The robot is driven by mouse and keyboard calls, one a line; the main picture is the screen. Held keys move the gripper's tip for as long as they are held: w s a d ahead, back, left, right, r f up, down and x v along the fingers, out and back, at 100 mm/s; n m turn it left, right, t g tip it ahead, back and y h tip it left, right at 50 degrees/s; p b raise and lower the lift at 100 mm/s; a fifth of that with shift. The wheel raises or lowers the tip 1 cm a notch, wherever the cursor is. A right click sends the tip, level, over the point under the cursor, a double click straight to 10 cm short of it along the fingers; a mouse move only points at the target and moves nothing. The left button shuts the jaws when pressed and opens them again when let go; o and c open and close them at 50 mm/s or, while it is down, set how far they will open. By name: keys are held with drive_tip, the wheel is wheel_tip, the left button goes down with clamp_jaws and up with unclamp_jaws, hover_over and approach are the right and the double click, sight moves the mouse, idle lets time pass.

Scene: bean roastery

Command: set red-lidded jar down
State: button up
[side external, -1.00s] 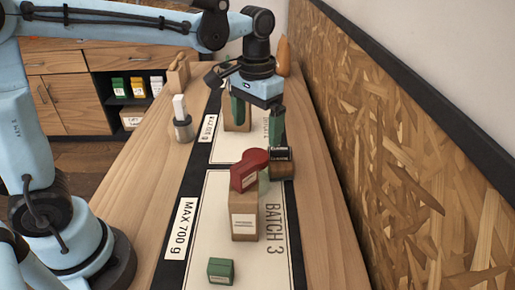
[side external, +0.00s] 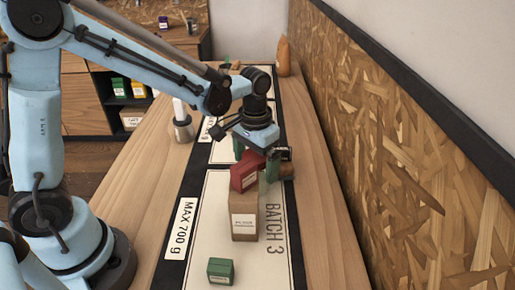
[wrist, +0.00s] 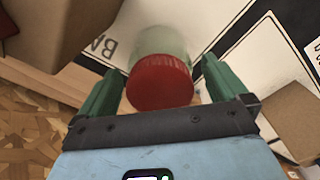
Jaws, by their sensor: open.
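The red-lidded jar (wrist: 160,82) stands between my gripper's two green fingers in the wrist view, with its pale green glass body beyond the red lid. Gaps show between it and both fingers. My gripper (wrist: 162,82) is open around the jar. In the side external view my gripper (side external: 256,162) is down behind a red box, one finger on each side of the jar. There the jar (side external: 263,184) is mostly hidden by the red box (side external: 243,180) and the brown box under it; a strip of pale glass shows.
The brown box (side external: 243,215) stands on the pale BATCH 3 mat (side external: 205,230), close to the jar. A small green box (side external: 221,270) sits at the front of the mat. A dark labelled item (side external: 284,153) is just right of my gripper. The chipboard wall (side external: 420,170) bounds the right.

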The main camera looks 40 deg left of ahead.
drive_tip(key=shift+f, duration=0.15)
drive_tip(key=c, duration=1.3)
drive_tip(key=shift+o, duration=0.2)
